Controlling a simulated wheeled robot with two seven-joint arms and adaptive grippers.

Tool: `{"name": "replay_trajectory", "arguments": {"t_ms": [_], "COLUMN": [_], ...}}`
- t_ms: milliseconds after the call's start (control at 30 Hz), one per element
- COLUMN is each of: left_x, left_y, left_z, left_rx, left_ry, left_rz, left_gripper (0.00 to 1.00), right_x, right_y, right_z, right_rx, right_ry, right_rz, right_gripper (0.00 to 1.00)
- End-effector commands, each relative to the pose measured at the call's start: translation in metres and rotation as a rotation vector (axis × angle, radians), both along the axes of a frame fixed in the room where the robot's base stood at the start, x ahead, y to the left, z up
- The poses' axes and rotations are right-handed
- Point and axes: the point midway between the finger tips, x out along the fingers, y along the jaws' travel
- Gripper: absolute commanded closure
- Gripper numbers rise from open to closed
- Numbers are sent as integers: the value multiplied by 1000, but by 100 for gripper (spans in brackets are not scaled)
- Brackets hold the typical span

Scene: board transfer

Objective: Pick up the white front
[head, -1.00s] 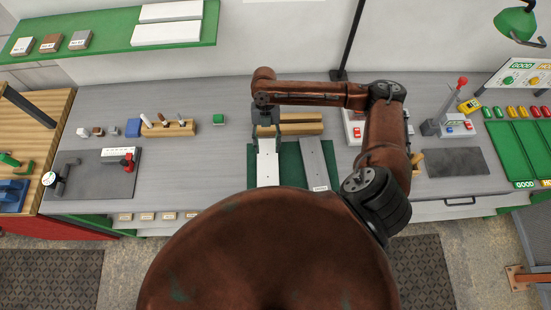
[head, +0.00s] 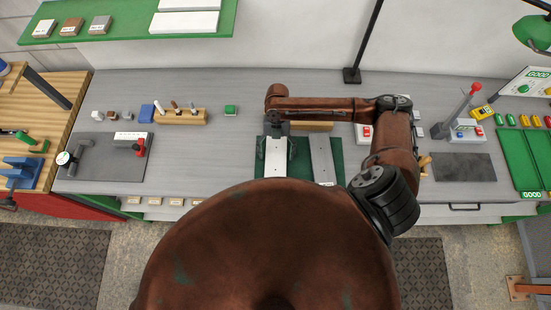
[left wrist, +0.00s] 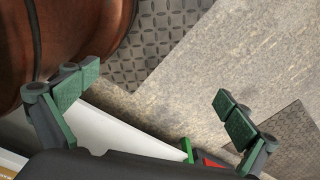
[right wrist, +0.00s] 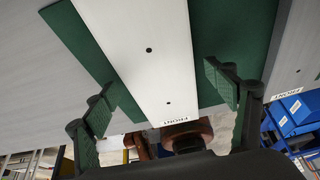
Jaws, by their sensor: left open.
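The white front (head: 276,158) is a long white board with small dark holes, lying on a green mat (head: 340,148). In the right wrist view the white front (right wrist: 145,50) runs away from me, with a FRONT label at its near end. My right gripper (head: 277,146) is above it, and it shows in the right wrist view (right wrist: 165,90) as open, one finger on each side of the board with gaps. My left gripper (left wrist: 155,100) is open and empty, seen only in the left wrist view, with floor beyond it.
A grey board (head: 322,158) lies parallel to the right on the same mat. A wooden block (head: 312,127) sits behind the mat.

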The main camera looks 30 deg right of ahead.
Motion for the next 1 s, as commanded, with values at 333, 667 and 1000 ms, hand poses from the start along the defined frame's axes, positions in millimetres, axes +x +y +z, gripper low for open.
{"name": "replay_trajectory", "arguments": {"t_ms": [333,667,1000], "left_x": [-15,-12,-9], "left_y": [-1,-2,-1], "left_z": [-1,-1,-2], "left_rx": [-1,-1,-2], "left_ry": [19,16,12], "left_rz": [1,1,1], "left_gripper": [0,0,0], "right_x": [0,1,2], "right_y": [0,0,0], "right_z": [0,0,4], "right_rx": [0,0,-1], "right_ry": [0,-1,-3], "right_rz": [1,1,1], "right_gripper": [48,70,71]}}
